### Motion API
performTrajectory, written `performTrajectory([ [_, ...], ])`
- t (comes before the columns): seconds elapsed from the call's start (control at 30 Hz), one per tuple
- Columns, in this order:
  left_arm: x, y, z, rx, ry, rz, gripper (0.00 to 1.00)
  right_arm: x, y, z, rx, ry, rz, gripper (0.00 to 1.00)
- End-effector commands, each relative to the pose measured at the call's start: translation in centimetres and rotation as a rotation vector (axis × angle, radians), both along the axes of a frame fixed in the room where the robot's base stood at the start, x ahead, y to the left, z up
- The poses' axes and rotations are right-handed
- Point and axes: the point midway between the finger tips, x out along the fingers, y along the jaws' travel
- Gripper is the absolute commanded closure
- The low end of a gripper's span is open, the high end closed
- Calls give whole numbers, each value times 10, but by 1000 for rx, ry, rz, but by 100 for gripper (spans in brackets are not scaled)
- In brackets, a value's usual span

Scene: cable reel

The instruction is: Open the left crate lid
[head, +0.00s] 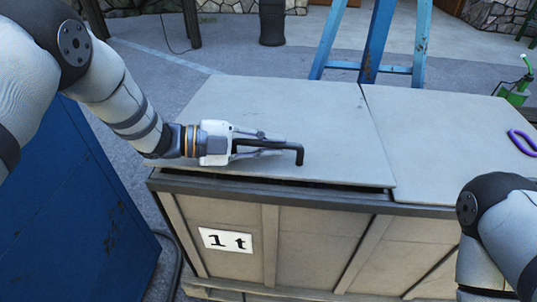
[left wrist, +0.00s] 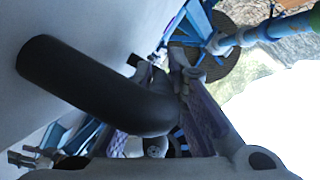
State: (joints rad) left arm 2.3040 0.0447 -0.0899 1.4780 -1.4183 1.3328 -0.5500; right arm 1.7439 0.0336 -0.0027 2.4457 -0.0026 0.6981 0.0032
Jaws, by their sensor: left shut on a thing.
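The crate (head: 262,232) has a pale top split into a left lid (head: 300,105) and a right lid (head: 450,130). A black bent handle (head: 299,156) stands on the left lid near its front edge. My left gripper (head: 277,147) reaches in from the left and is shut on this handle. The handle also shows large and dark in the left wrist view (left wrist: 95,85), running between the fingers. A thin dark gap shows under the front edge of the left lid, so it looks slightly raised. My right arm shows at the lower right, its gripper out of the picture.
A purple ring-shaped thing (head: 522,142) lies on the right lid. A blue ladder (head: 376,45) stands behind the crate. A blue box (head: 75,210) is at the left. A green can (head: 517,92) is at the far right.

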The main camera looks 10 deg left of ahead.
Motion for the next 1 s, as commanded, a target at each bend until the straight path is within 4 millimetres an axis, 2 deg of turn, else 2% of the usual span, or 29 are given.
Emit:
performTrajectory([
  [0.03, 5, 0, 30, -2, -25, 1, 100, 9, 0, 10, 0, -29, -1, 60],
  [0.2, 23, 0, 90, 0, -28, 0, 100, 21, 0, 23, 1, -70, -3, 60],
  [0.3, 39, 0, 120, 3, 65, -3, 100, 20, 0, 21, 1, -64, -3, 60],
  [0.6, 76, 0, 173, 3, 245, -3, 100, 0, 0, 0, 1, -1, -1, 60],
  [1.0, 104, 1, 212, 0, 242, 0, 100, -14, 0, -17, 0, 44, 1, 60],
])
